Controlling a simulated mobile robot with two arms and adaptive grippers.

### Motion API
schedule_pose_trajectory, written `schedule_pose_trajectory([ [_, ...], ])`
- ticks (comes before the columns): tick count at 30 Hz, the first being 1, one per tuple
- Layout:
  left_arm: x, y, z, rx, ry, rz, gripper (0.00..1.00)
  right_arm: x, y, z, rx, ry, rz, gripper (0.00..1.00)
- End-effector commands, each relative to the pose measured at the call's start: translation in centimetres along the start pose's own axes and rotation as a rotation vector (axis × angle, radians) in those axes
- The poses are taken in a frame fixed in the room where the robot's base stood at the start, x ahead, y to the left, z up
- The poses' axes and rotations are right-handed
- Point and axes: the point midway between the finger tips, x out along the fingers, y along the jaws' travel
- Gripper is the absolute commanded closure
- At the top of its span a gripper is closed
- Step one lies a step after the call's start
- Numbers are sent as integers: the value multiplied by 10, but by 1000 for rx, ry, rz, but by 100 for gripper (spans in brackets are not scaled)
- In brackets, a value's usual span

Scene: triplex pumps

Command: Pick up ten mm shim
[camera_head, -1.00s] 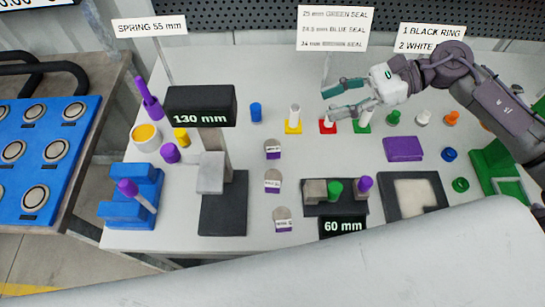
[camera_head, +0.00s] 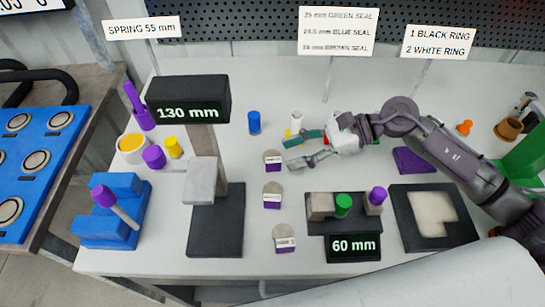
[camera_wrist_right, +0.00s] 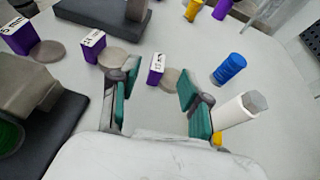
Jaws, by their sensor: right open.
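Three round grey shims with purple label blocks stand in a column on the table: the back one (camera_head: 273,156), the middle one (camera_head: 272,188) and the front one (camera_head: 284,233). They also show in the wrist view as the right one (camera_wrist_right: 172,79), the middle one (camera_wrist_right: 112,58) and the left one (camera_wrist_right: 47,51). The small label print is hard to read, so I cannot be sure which is ten mm. My right gripper (camera_head: 290,151) is open and empty beside the back shim; in the wrist view its teal fingers (camera_wrist_right: 159,88) are spread. My left gripper is not in view.
A blue cylinder (camera_wrist_right: 229,69) and a white cylinder (camera_wrist_right: 238,110) stand close to the right fingers. The 130 mm gauge (camera_head: 216,225) stands left of the shims. The 60 mm gauge (camera_head: 350,205) stands right of the front shim.

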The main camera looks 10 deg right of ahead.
Motion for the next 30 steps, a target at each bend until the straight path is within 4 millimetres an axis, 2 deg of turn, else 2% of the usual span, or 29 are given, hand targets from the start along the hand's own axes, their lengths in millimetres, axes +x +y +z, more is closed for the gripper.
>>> schedule_pose_trajectory([
  [5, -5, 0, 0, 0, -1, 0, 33, 12, 0, 2, 1, -2, 0, 53],
  [10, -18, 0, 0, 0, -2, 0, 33, 37, 2, 4, 2, -3, 1, 53],
  [15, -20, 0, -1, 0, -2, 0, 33, 56, 1, 1, 0, 0, -1, 53],
  [23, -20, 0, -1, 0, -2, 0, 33, 58, 1, -1, 0, 1, -2, 53],
  [30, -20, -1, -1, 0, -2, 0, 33, 58, 2, -1, 0, 1, -1, 93],
])
